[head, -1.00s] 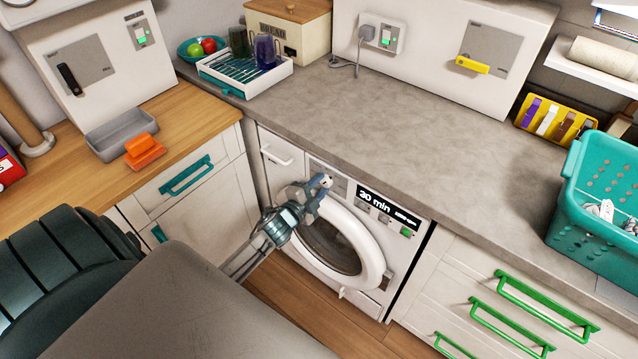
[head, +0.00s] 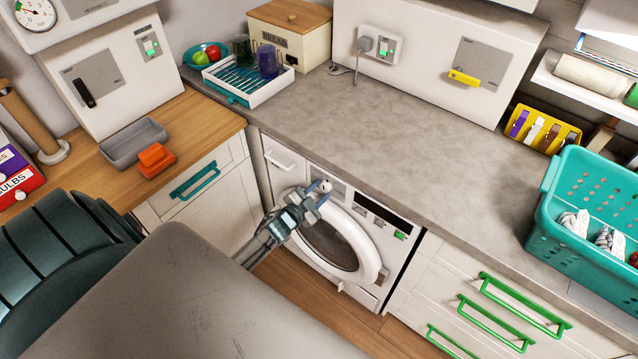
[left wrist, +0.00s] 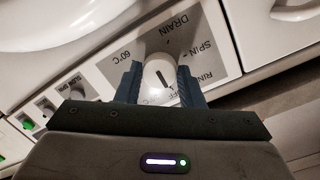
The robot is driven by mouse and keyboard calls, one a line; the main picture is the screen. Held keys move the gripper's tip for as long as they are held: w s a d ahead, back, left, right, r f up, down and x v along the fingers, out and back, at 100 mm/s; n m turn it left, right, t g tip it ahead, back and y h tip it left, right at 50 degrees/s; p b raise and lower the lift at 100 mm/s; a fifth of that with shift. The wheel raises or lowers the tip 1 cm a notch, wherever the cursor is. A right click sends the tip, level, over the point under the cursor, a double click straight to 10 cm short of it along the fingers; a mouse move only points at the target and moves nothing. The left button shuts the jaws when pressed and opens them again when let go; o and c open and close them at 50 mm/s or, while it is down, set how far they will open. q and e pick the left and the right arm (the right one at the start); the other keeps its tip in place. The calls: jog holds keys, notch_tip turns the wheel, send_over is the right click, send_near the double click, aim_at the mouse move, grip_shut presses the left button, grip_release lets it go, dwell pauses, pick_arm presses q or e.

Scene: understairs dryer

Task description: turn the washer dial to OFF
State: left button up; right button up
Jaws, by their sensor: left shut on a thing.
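The white washer dial (left wrist: 160,82) sits on a grey label plate in the left wrist view, with the words 60°C, DRAIN and SPIN around it. A word ending in FF shows beside it, partly hidden by my gripper. The dial's dark pointer line slants toward that word. My left gripper (left wrist: 158,84) is shut on the dial, one finger on each side. In the head view my left gripper (head: 318,192) is at the upper left of the washer front (head: 395,255). The washer display (head: 383,212) is dark. My right gripper is not in view.
The washer's round door (head: 368,262) is closed below the panel. The grey worktop (head: 400,130) overhangs just above the dial. Green-handled drawers (head: 495,315) are to the right, and a teal-handled drawer (head: 195,180) is to the left.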

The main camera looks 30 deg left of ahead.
pick_arm(q)
jog(key=shift+f, duration=0.1)
dwell(0.3)
jog(key=o, duration=1)
jog(key=shift+s, duration=0.1)
jog(key=shift+s+a+r+b, duration=0.2)
jog(key=shift+s+b, duration=0.25)
jog(key=shift+s, duration=1.3)
jog(key=shift+s+a+r+b, duration=0.1)
jog(key=shift+s+r+b, duration=0.25)
jog(key=shift+s, duration=1.4)
jog(key=shift+s+a+r+b, duration=0.15)
jog(key=shift+s+b, duration=0.4)
jog(key=shift+s, duration=1.2)
